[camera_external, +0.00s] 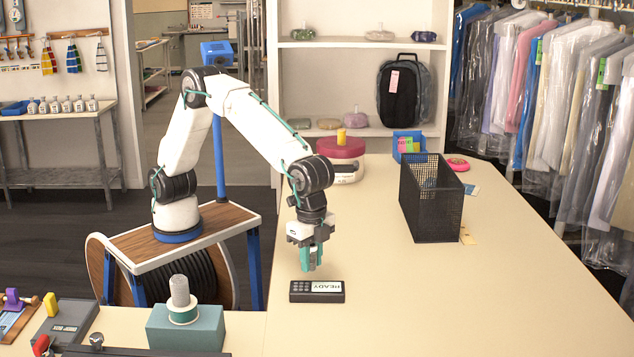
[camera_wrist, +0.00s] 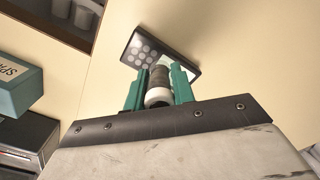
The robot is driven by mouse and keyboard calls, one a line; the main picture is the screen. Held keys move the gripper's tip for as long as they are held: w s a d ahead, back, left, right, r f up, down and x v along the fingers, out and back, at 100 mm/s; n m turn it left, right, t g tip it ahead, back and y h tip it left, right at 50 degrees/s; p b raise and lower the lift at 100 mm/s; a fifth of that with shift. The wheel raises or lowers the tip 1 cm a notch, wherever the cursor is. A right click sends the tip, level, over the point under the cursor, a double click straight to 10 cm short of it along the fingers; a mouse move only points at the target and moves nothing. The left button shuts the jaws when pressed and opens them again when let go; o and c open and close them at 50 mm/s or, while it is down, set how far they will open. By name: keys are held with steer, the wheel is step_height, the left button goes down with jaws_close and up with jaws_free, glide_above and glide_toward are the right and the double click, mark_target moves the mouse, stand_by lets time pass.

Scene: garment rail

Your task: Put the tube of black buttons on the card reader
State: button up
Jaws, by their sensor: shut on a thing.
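The card reader (camera_external: 317,296) is a small dark slab with a keypad and a lit screen reading READY, lying flat on the cream counter. It also shows in the wrist view (camera_wrist: 135,58), just beyond the fingers. My gripper (camera_external: 312,258) is above the counter near the reader's far side, pointing down. In the wrist view my gripper (camera_wrist: 159,90) has its teal fingers shut on the tube of black buttons (camera_wrist: 158,82), a dark cylinder with a white end. The tube overlaps the reader's edge in that view. I cannot tell the gap between them. In the external view the fingers mostly hide the tube.
A black mesh basket (camera_external: 432,205) stands on the counter to the right, with a blue box (camera_external: 408,147) behind it. A teal block (camera_external: 186,329) bearing a spool stands at the front left. The counter right of the reader is clear.

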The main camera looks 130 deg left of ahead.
mark_target(317, 287)
steer(key=shift+w+f, duration=0.1)
steer(key=shift+w, duration=0.85)
steer(key=shift+f, duration=1.7)
steer(key=shift+f, duration=0.15)
steer(key=o, duration=1)
